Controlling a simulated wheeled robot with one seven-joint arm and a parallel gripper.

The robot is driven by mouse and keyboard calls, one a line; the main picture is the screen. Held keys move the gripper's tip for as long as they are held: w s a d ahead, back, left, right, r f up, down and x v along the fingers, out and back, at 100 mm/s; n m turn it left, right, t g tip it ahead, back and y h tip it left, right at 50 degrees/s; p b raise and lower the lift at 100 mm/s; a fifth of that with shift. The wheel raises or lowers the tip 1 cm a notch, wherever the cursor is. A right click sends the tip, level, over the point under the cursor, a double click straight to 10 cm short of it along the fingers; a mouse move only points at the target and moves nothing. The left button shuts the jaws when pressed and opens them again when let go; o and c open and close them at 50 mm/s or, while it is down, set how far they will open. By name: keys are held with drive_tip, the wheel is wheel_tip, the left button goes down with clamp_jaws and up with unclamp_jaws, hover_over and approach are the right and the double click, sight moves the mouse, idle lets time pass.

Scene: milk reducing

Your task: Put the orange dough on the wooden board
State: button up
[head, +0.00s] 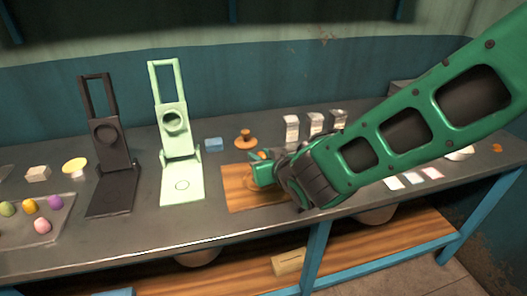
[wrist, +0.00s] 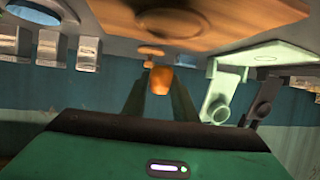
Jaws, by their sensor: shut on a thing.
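My gripper (wrist: 160,90) is shut on the orange dough (wrist: 160,80), which sits between the fingertips in the wrist view. In the head view my gripper (head: 262,168) is over the wooden board (head: 235,194), and only a small bit of orange shows by the fingers. The board lies flat on the grey table, its right part hidden by my arm. In the wrist view, which looks upside down, the board (wrist: 240,15) is at the top with a round hollow. The dough appears apart from the board; the exact gap cannot be told.
A pale green press (head: 181,185) and a black press (head: 110,195) stand open left of the board. An orange knobbed tool (head: 245,142) and a blue block (head: 214,144) lie behind it. A tray (head: 22,232) with several coloured lumps is far left. White-silver packets (head: 291,130) stand behind my arm.

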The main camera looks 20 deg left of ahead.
drive_tip(key=shift+s+a+f, duration=0.1)
drive_tip(key=shift+a+f, duration=0.05)
drive_tip(key=shift+f, duration=2.35)
drive_tip(key=shift+s, duration=0.15)
drive_tip(key=shift+f, duration=0.35)
drive_tip(key=o, duration=1.1)
